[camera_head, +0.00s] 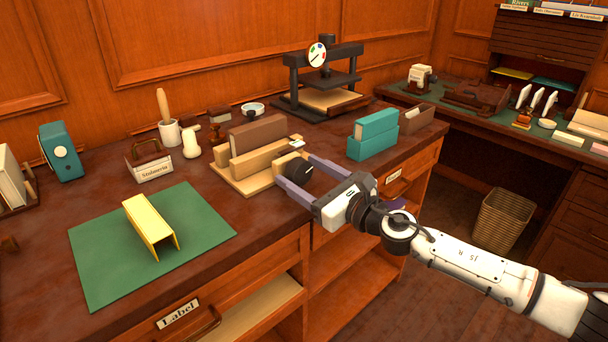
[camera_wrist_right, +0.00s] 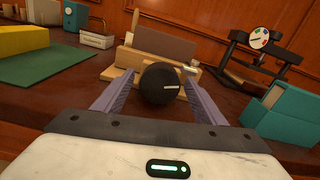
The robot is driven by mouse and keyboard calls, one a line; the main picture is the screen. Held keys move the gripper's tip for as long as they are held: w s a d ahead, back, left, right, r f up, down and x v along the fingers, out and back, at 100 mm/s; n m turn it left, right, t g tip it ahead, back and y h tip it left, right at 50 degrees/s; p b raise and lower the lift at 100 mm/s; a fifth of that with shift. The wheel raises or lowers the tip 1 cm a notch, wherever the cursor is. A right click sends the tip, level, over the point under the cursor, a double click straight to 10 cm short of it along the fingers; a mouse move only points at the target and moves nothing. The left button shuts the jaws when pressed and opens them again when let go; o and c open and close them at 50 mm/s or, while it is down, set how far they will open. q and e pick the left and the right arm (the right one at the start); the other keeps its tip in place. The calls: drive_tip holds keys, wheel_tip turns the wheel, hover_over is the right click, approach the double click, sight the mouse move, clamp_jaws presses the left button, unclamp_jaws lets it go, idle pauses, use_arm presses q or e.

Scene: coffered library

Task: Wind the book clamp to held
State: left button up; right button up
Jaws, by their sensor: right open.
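The wooden book clamp (camera_head: 240,182) stands on the dark desk top with a brown book (camera_head: 258,136) upright between its boards. Its round black knob (camera_head: 299,172) faces my right arm; it also shows in the right wrist view (camera_wrist_right: 158,84), with a short pale mark on its face. My right gripper (camera_head: 295,171) is open, with one finger on each side of the knob. In the right wrist view the fingers (camera_wrist_right: 160,92) flank the knob, with a gap visible at least on the right. My left gripper is not in view.
A teal box (camera_head: 372,142) stands right of the clamp, and a black press (camera_head: 320,82) behind it. A green mat (camera_head: 95,245) with a yellow folded cover (camera_head: 150,226) lies left. A label box (camera_head: 149,162) and white pot (camera_head: 169,133) stand behind the mat.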

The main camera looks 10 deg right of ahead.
drive_tip(key=c, duration=1.1)
drive_tip(key=shift+o, duration=0.3)
drive_tip(key=shift+m, duration=0.4)
drive_tip(key=shift+m+p, duration=0.4)
drive_tip(key=shift+m, duration=0.1)
drive_tip(key=m+p, duration=0.1)
drive_tip(key=m, duration=0.2)
drive_tip(key=shift+m+p, duration=0.4)
drive_tip(key=shift+m, duration=0.5)
drive_tip(key=shift+m, duration=0.3)
